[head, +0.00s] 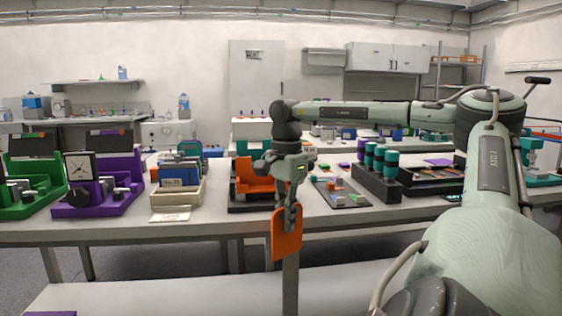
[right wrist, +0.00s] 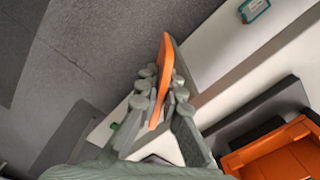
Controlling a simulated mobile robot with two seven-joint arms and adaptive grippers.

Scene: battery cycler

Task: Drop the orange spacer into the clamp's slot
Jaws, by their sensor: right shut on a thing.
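The orange spacer (head: 287,238) is a thin flat plate with rounded corners. My right gripper (head: 287,209) points down and is shut on its upper part, so the plate hangs upright in front of the table's front edge. In the right wrist view the spacer (right wrist: 165,60) stands edge-on between the finger pads (right wrist: 158,92). An orange fixture on a black base (head: 243,186), which looks like the clamp, stands on the table behind the gripper. It also shows in the right wrist view (right wrist: 278,155), apart from the spacer. I cannot make out its slot. My left gripper is not in view.
Left of the orange fixture are a beige bin (head: 178,197), a purple device (head: 98,196) and a green one (head: 32,185). To its right are a flat tray with small parts (head: 341,192) and a black rack (head: 378,185) of teal-topped cylinders. A bare table strip runs in front.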

